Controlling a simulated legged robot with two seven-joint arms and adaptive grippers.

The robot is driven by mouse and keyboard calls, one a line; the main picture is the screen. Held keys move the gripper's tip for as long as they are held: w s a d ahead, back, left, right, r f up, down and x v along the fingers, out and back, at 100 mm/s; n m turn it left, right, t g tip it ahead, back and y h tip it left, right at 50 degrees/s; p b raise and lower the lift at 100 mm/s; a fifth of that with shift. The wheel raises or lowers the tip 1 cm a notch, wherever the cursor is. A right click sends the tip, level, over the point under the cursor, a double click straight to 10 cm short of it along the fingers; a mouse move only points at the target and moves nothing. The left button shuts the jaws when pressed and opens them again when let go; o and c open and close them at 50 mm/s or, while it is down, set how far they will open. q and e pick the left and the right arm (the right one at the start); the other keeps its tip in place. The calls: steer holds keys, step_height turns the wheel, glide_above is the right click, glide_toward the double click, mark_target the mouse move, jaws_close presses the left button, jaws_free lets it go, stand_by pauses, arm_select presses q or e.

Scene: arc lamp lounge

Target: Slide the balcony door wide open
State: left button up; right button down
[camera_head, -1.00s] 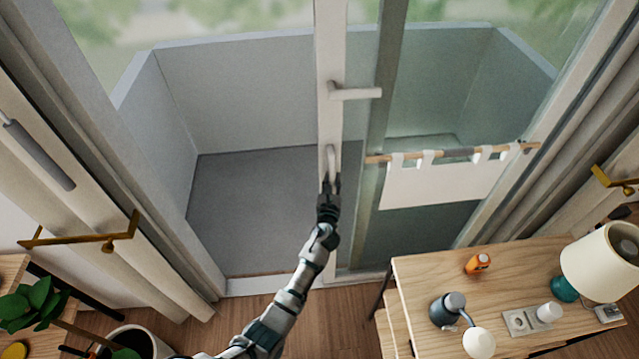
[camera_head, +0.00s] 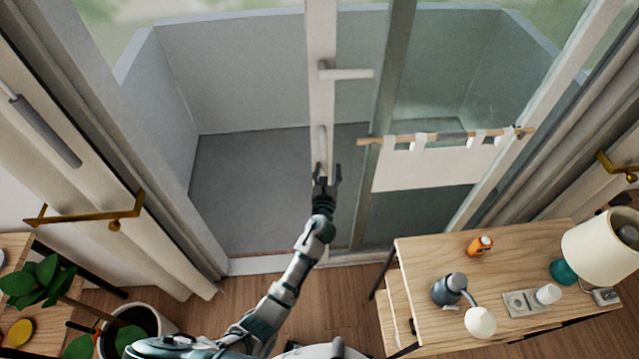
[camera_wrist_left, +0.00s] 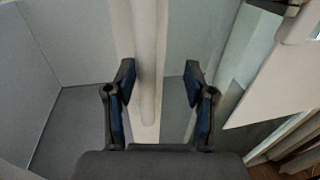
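The balcony door's sliding panel shows its white upright edge (camera_head: 320,90) in the middle of the head view, with its glass to the right. Left of this edge the doorway is clear onto the grey balcony. A vertical pull handle (camera_head: 321,140) sits low on the edge; it also shows in the left wrist view (camera_wrist_left: 148,60). A white lever (camera_head: 345,73) sticks out above it. My left gripper (camera_head: 327,173) is open, just below and in front of the pull handle, fingers apart and apparently empty. In the wrist view the handle lies nearer the left finger. My right gripper is not in view.
A wooden side table (camera_head: 410,262) with lamps and small items stands at right. A white cloth (camera_head: 430,168) hangs on a rod right of the door edge. A plant (camera_head: 40,280) and a pot (camera_head: 140,320) stand at lower left. Curtains flank the doorway.

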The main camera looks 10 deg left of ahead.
arm_select(q)
steer(key=s+a, duration=0.3)
steer(key=s, duration=0.5)
steer(key=s+a+f+n+g, duration=0.1)
steer(key=s+f+n+g, duration=0.3)
steer(key=f, duration=0.9)
steer(key=s+a+f+n+g+h, duration=0.15)
steer(key=s+f+n, duration=0.4)
steer(key=f, duration=0.65)
steer(key=s+a+f+n+g, duration=0.1)
steer(key=s+f+n+g, duration=0.4)
steer(key=f, duration=0.8)
steer(key=s+a+f+n+g, duration=0.2)
steer(key=s+f+n, duration=0.4)
steer(key=s, duration=0.7)
steer(key=s+a+f+n+g, duration=0.2)
steer(key=s+a+f+n, duration=0.2)
steer(key=s, duration=0.9)
steer(key=s+a+f+n+g+b, duration=0.1)
steer(key=s+a+f+n+g, duration=0.1)
steer(key=s+f+n, duration=0.6)
steer(key=s+a+f, duration=0.1)
steer(key=s+f, duration=0.1)
steer(key=s, duration=0.4)
steer(key=shift+a, duration=0.15)
steer(key=shift+w+g, duration=0.1)
steer(key=shift+g, duration=0.15)
